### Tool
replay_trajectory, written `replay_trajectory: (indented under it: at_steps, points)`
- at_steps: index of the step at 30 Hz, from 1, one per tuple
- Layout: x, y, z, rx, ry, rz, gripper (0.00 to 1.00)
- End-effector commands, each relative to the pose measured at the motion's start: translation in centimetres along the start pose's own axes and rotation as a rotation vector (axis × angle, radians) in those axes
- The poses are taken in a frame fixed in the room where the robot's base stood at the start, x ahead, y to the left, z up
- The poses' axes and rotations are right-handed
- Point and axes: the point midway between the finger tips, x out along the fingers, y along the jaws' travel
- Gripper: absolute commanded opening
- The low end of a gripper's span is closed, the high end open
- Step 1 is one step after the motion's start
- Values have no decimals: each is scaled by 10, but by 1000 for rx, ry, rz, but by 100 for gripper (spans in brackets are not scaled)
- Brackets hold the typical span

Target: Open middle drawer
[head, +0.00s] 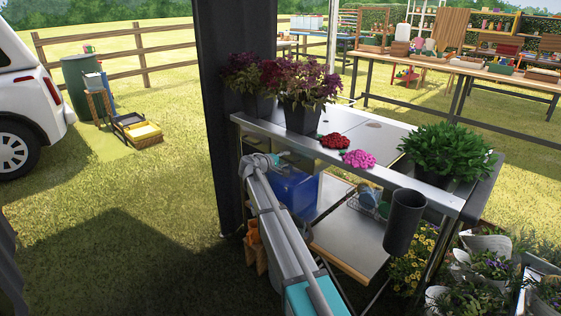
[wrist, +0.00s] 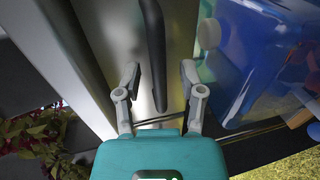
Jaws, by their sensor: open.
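In the wrist view, a dark bar handle (wrist: 156,45) is on a shiny metal drawer front (wrist: 181,22). My gripper (wrist: 159,75) is open, with one finger on each side of the handle's lower end. I cannot tell whether the fingers touch it. In the head view, my gripper (head: 258,161) is at the left end of the metal workbench (head: 395,174), just below its top. My arm hides the drawer front there, so I cannot tell which drawer this is or how far it is open.
Potted purple flowers (head: 301,85), a leafy plant (head: 446,152) and a dark post (head: 235,110) stand nearby. Open grass (head: 110,225) lies left.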

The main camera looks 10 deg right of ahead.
Motion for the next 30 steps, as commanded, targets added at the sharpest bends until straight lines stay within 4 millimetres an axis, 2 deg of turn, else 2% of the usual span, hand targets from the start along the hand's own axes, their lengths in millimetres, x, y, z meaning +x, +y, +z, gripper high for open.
replay_trajectory:
  at_steps: [5, 12, 14, 20, 21, 24, 30]
  points:
    - [0, 0, 0, 0, 0, 0, 51]
    - [-1, 0, 0, 0, 1, 0, 8]
    - [-1, 0, 0, 0, 1, 0, 0]
    - [-1, 0, 0, 0, 1, 0, 0]
    - [-23, -5, -20, -2, 8, 0, 0]
    - [-7, -2, -6, 0, 4, 0, 0]
    - [-2, -1, 4, 2, -7, -1, 0]
